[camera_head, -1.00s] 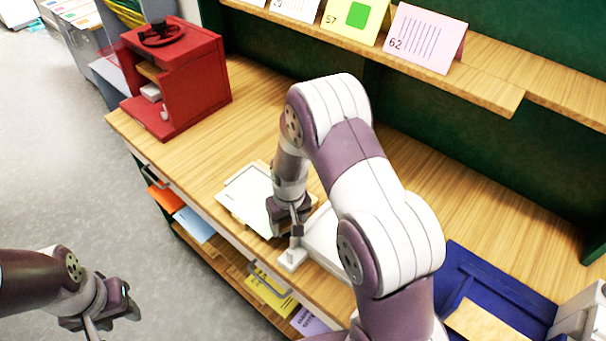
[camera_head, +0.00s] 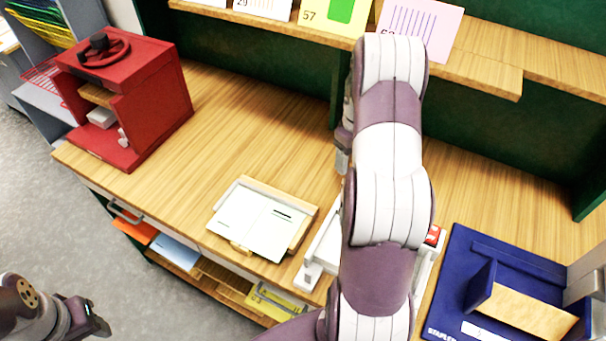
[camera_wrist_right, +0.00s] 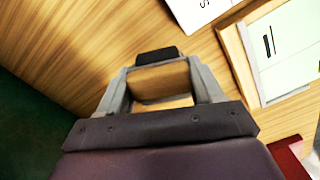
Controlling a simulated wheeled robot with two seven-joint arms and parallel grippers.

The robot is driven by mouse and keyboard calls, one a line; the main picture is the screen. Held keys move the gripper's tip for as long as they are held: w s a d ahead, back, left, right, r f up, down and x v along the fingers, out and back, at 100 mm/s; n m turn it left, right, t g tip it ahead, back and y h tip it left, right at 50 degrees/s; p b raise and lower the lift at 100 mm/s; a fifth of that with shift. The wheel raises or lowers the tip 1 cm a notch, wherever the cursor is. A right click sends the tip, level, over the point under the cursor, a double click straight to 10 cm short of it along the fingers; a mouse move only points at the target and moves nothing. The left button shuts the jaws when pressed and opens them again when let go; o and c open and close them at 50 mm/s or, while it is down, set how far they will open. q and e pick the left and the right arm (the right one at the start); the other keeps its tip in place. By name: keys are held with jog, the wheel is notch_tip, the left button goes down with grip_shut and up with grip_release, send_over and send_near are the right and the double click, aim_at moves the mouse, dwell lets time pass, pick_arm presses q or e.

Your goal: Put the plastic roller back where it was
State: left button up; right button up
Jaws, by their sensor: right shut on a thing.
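My right gripper (camera_wrist_right: 158,72) has a small dark bar (camera_wrist_right: 157,55) across its fingertips in the right wrist view. It looks like the plastic roller, though most of its shape is hidden. In the head view my right arm covers most of this gripper and I cannot make out the roller there. My left gripper (camera_head: 92,318) is low at the left, off the table, and its jaws are too unclear to read.
A wooden board with white sheets (camera_head: 255,222) lies at the table's front. A white device (camera_head: 318,255) is partly hidden by my right arm. A red press (camera_head: 130,100) stands left, a blue tray (camera_head: 470,250) right. A card shelf (camera_head: 480,75) runs behind. Bare wood lies between press and arm.

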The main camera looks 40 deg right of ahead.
jog(key=w+a+f+p, duration=0.1)
jog(key=w+f, duration=0.1)
jog(key=w, duration=0.1)
jog(key=w+a+f+p, duration=0.1)
jog(key=w+a+f, duration=0.1)
jog(key=w+a+f+p, duration=0.1)
jog(key=w+a+f, duration=0.1)
jog(key=w, duration=0.1)
jog(key=shift+w, duration=0.3)
notch_tip(320, 180, down, 3)
jog(key=shift+s+a+f+p, duration=0.15)
jog(key=shift+p, duration=0.9)
jog(key=shift+f, duration=0.45)
jog(key=shift+f, duration=0.15)
jog(key=o, duration=1.5)
jog(key=shift+r, duration=0.2)
